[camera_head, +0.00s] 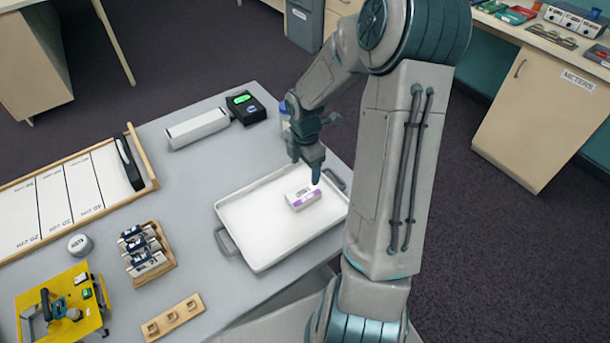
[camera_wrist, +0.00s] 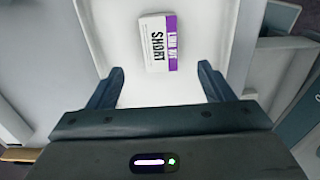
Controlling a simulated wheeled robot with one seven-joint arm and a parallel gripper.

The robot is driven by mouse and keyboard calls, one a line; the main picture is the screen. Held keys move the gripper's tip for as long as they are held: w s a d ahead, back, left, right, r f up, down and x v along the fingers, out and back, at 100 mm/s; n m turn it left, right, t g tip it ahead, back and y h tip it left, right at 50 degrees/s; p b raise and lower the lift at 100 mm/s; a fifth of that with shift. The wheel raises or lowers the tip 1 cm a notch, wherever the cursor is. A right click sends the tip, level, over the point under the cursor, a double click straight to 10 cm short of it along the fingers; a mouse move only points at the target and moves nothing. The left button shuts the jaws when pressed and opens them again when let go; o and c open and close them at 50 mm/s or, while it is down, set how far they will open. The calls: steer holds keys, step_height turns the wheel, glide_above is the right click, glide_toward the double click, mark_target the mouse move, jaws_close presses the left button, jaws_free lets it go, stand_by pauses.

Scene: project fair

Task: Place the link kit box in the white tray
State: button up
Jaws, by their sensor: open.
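The link kit box (camera_head: 303,197) is a small white box with a purple band. It lies flat in the white tray (camera_head: 267,253), right of the tray's middle. In the wrist view the box (camera_wrist: 158,43) shows the words "LINK KIT" and "SHORT", and the tray floor (camera_wrist: 110,30) surrounds it. My gripper (camera_head: 307,176) is above the tray, close to the box. Its two fingers (camera_wrist: 160,84) are spread apart with nothing between them, and the box lies beyond the fingertips.
A white bar (camera_head: 197,128) and a black device (camera_head: 246,107) stand behind the tray. A wooden rack of small boxes (camera_head: 147,253), a round white item (camera_head: 79,244) and a yellow stand (camera_head: 62,305) are at left. A wooden strip (camera_head: 173,317) lies in front.

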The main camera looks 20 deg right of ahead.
steer(key=s+a+r+m+t, duration=0.1)
steer(key=s+a+r+m, duration=0.4)
steer(key=s+r+m, duration=0.4)
steer(key=s+a+r+m+t, duration=0.2)
steer(key=s+a+r+m, duration=0.3)
steer(key=s+r+m, duration=0.4)
steer(key=shift+s+r+m, duration=0.25)
steer(key=shift+m, duration=0.85)
